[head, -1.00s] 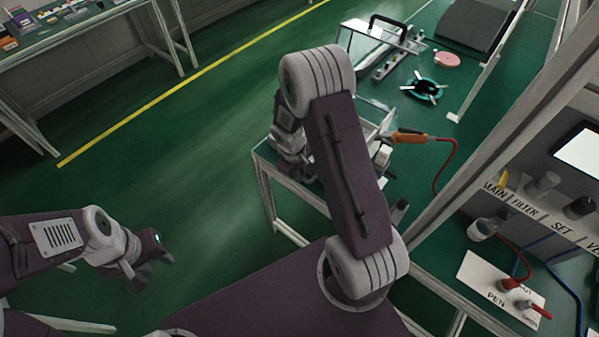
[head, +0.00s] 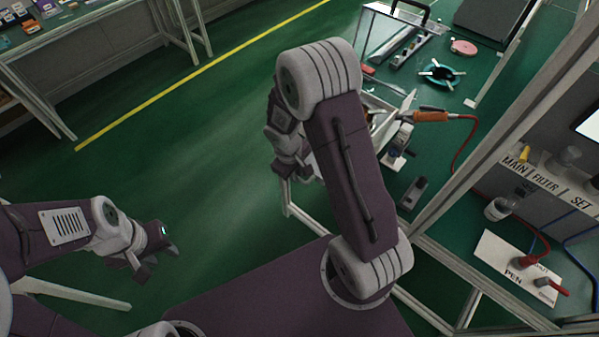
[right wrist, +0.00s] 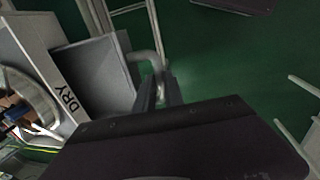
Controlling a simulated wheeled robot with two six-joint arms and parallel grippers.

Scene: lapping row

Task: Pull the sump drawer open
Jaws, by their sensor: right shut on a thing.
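In the right wrist view a grey box-shaped drawer (right wrist: 93,78) stands out from a pale cabinet front marked DRY (right wrist: 68,103). A light bent bar handle (right wrist: 147,58) sits at its outer side. My right gripper (right wrist: 160,91) is shut on this handle. My left gripper (head: 158,258) is open and empty, over the floor at the lower left, far from the drawer.
The green bench (head: 420,155) holds an orange-handled tool (head: 431,116) with a red hose, a teal ring (head: 441,75) and a pink disc (head: 464,47). A frame post (head: 500,125) and labelled shelf stand right. Green floor is clear on the left.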

